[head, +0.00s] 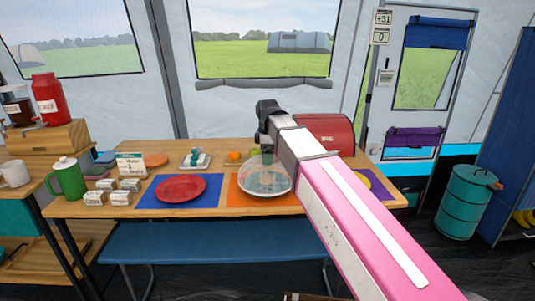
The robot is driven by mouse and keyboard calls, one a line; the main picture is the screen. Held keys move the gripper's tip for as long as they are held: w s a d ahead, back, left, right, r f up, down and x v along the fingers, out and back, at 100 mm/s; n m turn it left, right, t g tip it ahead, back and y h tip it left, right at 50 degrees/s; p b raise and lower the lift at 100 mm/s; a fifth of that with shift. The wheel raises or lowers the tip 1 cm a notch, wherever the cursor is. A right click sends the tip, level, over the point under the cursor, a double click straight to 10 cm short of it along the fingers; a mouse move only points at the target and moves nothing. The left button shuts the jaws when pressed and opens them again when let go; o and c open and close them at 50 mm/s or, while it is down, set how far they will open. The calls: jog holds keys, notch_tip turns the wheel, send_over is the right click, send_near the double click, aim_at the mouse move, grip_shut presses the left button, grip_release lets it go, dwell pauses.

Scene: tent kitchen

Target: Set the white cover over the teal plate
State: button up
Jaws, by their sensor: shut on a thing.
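My gripper (267,158) is above the table's middle, partly hidden by my pink arm, and shut on the top of the white cover. The white cover (264,177) is a pale see-through dome over the orange mat. A plate-like round shape with a greenish tint shows through and around the cover; I take it for the teal plate, but its edge is not clearly apart from the cover's rim. I cannot tell whether the cover touches the plate or hangs just above it.
A red plate (181,188) lies on a blue mat (148,193) to the left. The orange mat (240,200) is under the cover. A red bread box (325,132) stands behind my arm. A green jug (68,178) and several small white boxes stand at the table's left.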

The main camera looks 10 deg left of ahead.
jog(key=shift+f, duration=1.9)
dwell(1.2)
jog(key=o, duration=0.8)
jog(key=shift+o, duration=0.2)
jog(key=shift+r, duration=0.1)
